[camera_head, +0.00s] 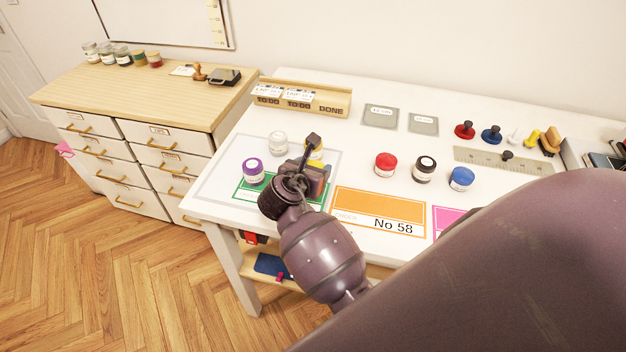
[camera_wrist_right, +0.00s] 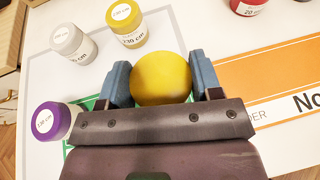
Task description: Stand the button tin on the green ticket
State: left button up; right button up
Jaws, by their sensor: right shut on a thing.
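My right gripper (camera_head: 316,180) is over the green ticket (camera_head: 243,192) at the left of the white table. In the right wrist view its blue fingers (camera_wrist_right: 164,85) are shut on the round yellow button tin (camera_wrist_right: 160,78), seen from above. The green ticket also shows in this view (camera_wrist_right: 88,104), left of the fingers; the gripper and tin hide much of it. I cannot tell whether the tin touches the ticket. In the head view the gripper hides most of the tin. My left gripper is not in view.
Close by stand a purple-lidded jar (camera_head: 253,171), a white-lidded jar (camera_head: 278,143) and a yellow-lidded jar (camera_wrist_right: 126,24). An orange ticket (camera_head: 372,206) lies to the right. Behind it stand red (camera_head: 385,164), black (camera_head: 424,169) and blue (camera_head: 461,179) jars.

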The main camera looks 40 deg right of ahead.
notch_tip(320, 180, down, 4)
jog(key=shift+r+b, duration=0.15)
jog(key=shift+b, duration=0.15)
jog(key=o, duration=1)
jog(key=shift+c, duration=0.2)
